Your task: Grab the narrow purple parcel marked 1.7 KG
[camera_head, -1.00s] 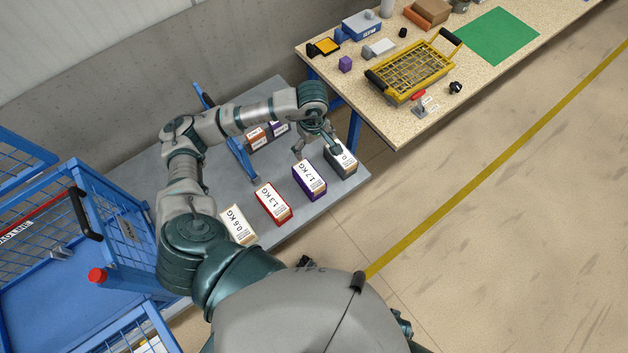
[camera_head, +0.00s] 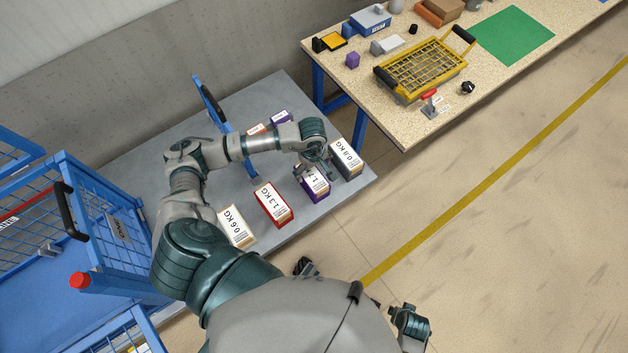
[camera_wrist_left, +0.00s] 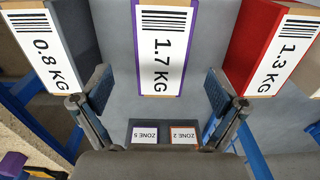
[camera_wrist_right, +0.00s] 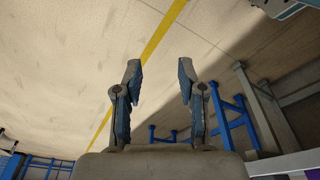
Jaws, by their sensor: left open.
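The purple parcel marked 1.7 KG (camera_head: 314,184) stands on the grey table between a red parcel and a dark grey one. In the left wrist view the same purple parcel (camera_wrist_left: 163,45) is centred, its white label facing up. My left gripper (camera_head: 310,168) is over the parcel's far end, hiding part of its label. In the left wrist view the left gripper's fingers (camera_wrist_left: 158,92) are spread wide, one on each side of the parcel's line, with nothing between them. My right gripper (camera_wrist_right: 157,80) has its fingers apart and empty, over bare floor.
The red 1.3 KG parcel (camera_head: 274,204), the white 0.6 KG parcel (camera_head: 237,228) and the dark 0.8 KG parcel (camera_head: 346,158) stand in the same row. A blue post (camera_head: 246,158) rises behind. A workbench with a yellow basket (camera_head: 421,71) is at upper right. A blue cage cart (camera_head: 118,238) is at left.

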